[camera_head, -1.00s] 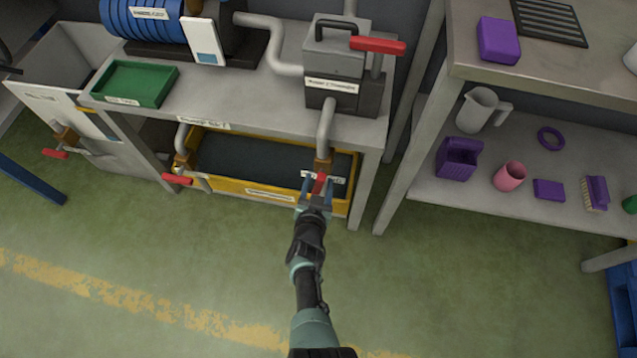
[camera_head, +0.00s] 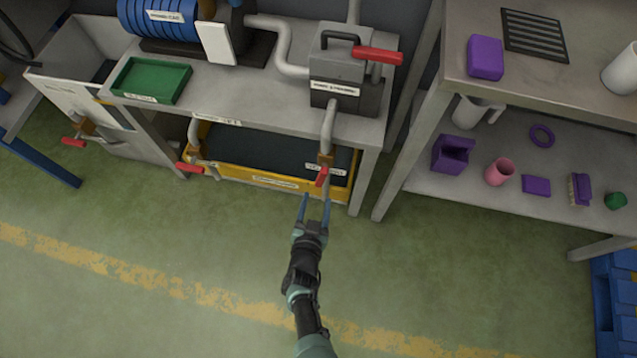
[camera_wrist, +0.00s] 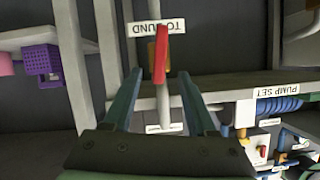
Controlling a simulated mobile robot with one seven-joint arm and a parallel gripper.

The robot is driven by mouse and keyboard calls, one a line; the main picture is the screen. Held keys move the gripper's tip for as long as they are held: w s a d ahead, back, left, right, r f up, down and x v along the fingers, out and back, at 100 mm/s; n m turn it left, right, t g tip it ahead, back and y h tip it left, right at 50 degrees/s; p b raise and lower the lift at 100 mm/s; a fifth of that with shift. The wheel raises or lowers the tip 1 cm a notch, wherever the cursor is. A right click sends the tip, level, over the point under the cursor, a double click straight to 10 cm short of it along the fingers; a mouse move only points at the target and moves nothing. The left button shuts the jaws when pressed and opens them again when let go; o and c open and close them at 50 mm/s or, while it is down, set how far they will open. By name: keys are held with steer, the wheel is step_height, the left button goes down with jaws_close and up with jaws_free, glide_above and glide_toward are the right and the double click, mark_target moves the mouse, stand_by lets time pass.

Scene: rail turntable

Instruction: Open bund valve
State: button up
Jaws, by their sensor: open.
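The bund valve is a brass body (camera_head: 325,160) on a grey vertical pipe, with a short red lever (camera_head: 322,177). In the wrist view its label (camera_wrist: 153,28) reads "TO BUND", upside down. There the red lever (camera_wrist: 161,55) appears nearly in line with the pipe, slightly tilted. My gripper (camera_head: 316,203) is open and empty, just in front of and below the lever. In the wrist view the fingers (camera_wrist: 160,75) stand either side of the lever's line, with its end near the gap. I see no contact.
A yellow bund tray (camera_head: 275,181) lies under the bench behind the valve. Other red-handled valves are at left (camera_head: 190,168) and far left (camera_head: 73,142). A bench leg (camera_head: 362,180) and a shelf unit (camera_head: 410,160) stand to the right. The green floor in front is clear.

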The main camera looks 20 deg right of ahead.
steer(key=shift+p+v, duration=0.55)
steer(key=shift+v, duration=0.8)
